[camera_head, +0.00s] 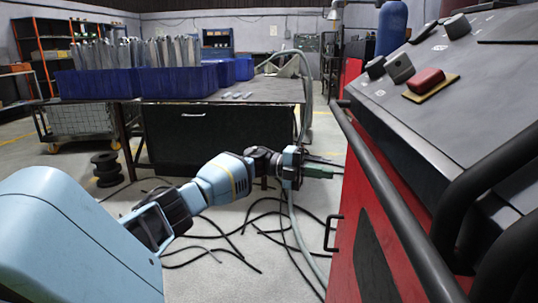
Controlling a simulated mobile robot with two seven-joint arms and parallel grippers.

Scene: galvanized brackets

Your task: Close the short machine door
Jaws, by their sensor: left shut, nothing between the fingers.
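A red machine (362,190) with a sloped grey top stands at the right. A small black handle (332,233) sticks out from the left edge of its red lower front, which looks like the short door. I cannot tell whether that door stands ajar. My left gripper (322,168) is at the end of a light blue arm from the lower left. It is shut and empty, pointing right toward the red front, above the handle and apart from it. My right gripper is not in view.
A red button (426,82) and black knobs sit on the grey console (440,110). A long black rail (385,190) runs along its edge. Dark cables (240,225) lie on the floor. A worktable (255,97) with blue bins (172,82) of metal brackets stands behind.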

